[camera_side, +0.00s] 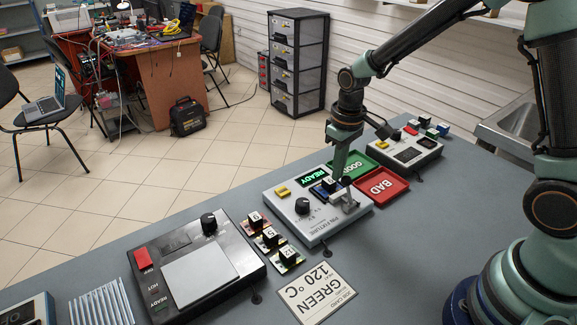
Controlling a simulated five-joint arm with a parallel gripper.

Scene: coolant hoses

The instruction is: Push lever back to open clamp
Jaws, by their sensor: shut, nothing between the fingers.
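The white fixture box (294,222) stands on the grey bench in the middle of the view. It has a green READY display, a yellow button and a black knob. A light grey clamp (349,207) sits at its right end, beside a small blue-and-black part (322,191). My gripper (343,180) points down just above the clamp, with its fingers shut and empty. It covers part of the clamp, so the lever's exact position and any contact with it are hard to tell.
A green GOOD tray (357,164) and a red BAD tray (383,187) lie just behind and right of the fixture. Another white device (405,154) stands beyond. A black hot plate unit (205,270), several numbered blocks and a job card (319,293) are in front.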

